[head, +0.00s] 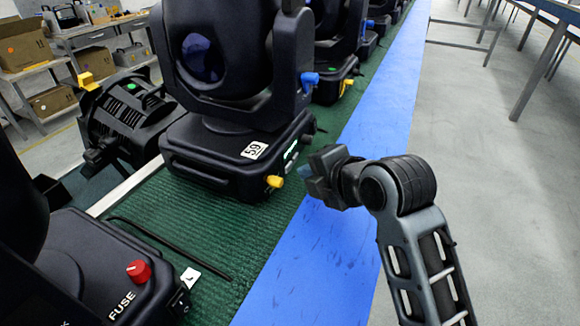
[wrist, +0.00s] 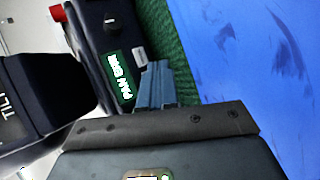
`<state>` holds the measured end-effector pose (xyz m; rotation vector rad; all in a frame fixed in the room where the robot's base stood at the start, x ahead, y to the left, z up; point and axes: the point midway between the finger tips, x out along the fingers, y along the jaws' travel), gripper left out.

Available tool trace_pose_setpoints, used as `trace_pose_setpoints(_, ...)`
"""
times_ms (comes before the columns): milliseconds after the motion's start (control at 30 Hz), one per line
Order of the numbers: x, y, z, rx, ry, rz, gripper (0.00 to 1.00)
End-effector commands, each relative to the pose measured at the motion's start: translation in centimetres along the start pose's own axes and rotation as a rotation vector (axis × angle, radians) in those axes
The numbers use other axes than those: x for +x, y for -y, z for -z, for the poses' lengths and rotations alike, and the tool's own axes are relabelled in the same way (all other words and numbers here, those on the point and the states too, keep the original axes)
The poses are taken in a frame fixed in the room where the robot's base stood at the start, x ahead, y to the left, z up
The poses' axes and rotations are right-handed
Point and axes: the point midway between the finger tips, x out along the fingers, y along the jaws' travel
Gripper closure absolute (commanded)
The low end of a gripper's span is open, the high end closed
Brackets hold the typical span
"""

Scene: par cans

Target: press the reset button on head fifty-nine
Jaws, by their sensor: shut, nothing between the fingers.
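Head fifty-nine (head: 240,165) is a black moving-head light with a white "59" label (head: 254,150) on its base. It stands upright on the green mat. A small lit green display (head: 291,150) is on its base side facing my gripper. In the wrist view this display (wrist: 119,78) appears to read "PAN ERR", with a black knob (wrist: 110,18) above it and a small pale patch (wrist: 140,56) beside it. My gripper (head: 304,171) is shut and empty. Its blue fingers (wrist: 155,85) point toward the panel; contact cannot be told. I cannot identify the reset button.
A yellow knob (head: 275,181) and a blue knob (head: 309,78) stick out from the light. A nearer black fixture with a red "FUSE" knob (head: 138,271) stands lower left. The blue strip (head: 325,255) is clear.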

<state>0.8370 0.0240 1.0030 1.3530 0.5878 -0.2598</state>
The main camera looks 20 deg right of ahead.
Motion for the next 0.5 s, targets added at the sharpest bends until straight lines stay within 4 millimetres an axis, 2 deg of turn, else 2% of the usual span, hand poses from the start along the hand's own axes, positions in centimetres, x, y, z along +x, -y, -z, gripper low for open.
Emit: trace_pose_setpoints(500,0.54,-0.44,0.41,0.0,0.0,0.0,1.0)
